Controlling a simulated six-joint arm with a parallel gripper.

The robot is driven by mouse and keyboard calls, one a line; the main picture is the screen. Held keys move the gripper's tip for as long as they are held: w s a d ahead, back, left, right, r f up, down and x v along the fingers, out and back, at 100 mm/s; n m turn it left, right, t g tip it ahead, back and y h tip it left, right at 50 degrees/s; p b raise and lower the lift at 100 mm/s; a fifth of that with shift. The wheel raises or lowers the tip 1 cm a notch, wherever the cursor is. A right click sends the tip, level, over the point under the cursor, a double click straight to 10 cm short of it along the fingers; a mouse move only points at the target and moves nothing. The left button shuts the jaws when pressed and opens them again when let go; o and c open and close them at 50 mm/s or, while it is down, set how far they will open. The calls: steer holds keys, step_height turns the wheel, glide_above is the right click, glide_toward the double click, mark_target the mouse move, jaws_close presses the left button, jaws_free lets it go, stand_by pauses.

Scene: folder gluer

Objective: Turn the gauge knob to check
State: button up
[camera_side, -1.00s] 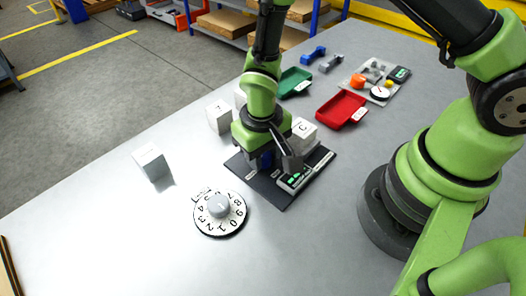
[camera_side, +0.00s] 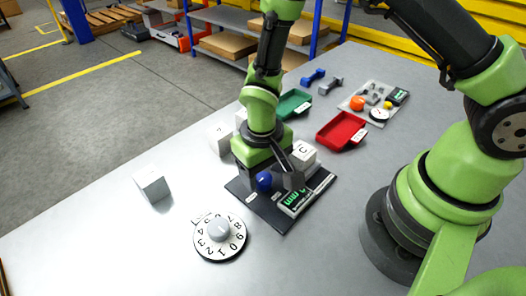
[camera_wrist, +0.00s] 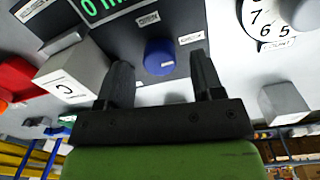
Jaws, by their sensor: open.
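The gauge is a black panel (camera_side: 271,212) with a green-lit display (camera_side: 295,201) and a round blue knob (camera_side: 264,181). In the wrist view the blue knob (camera_wrist: 159,57) lies between the two fingertips as seen, with a small label on it. Small white labels sit on the panel above it and to its right; I cannot read them surely. My gripper (camera_wrist: 160,68) is open, its fingers pointing at the knob with visible space on both sides. I cannot tell whether the fingertips reach down around the knob. In the side view my gripper (camera_side: 270,175) is low over the panel.
A white numbered dial (camera_side: 219,252) with a grey knob stands in front of the panel. A white block marked C (camera_side: 303,154) is close beside my gripper. Other pale blocks (camera_side: 152,186), a green tray (camera_side: 293,103) and a red tray (camera_side: 334,140) stand around.

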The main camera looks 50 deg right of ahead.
step_height(320, 180, up, 8)
steer(key=shift+r, duration=0.15)
steer(key=shift+a+r, duration=0.1)
step_height(320, 180, up, 12)
steer(key=m+t+y, duration=0.1)
steer(key=t, duration=0.2)
glide_above(262, 178)
steer(key=s+d, duration=0.3)
steer(key=d, duration=0.1)
steer(key=s+d+r+m+t+y, duration=0.1)
steer(key=s+d+r+t, duration=0.1)
steer(key=s+r+t, duration=0.2)
steer(key=s+r, duration=0.3)
steer(key=s, duration=0.2)
steer(key=shift+s+d+r, duration=0.2)
steer(key=shift+d, duration=0.2)
steer(key=shift+w, duration=0.1)
stand_by(2.1)
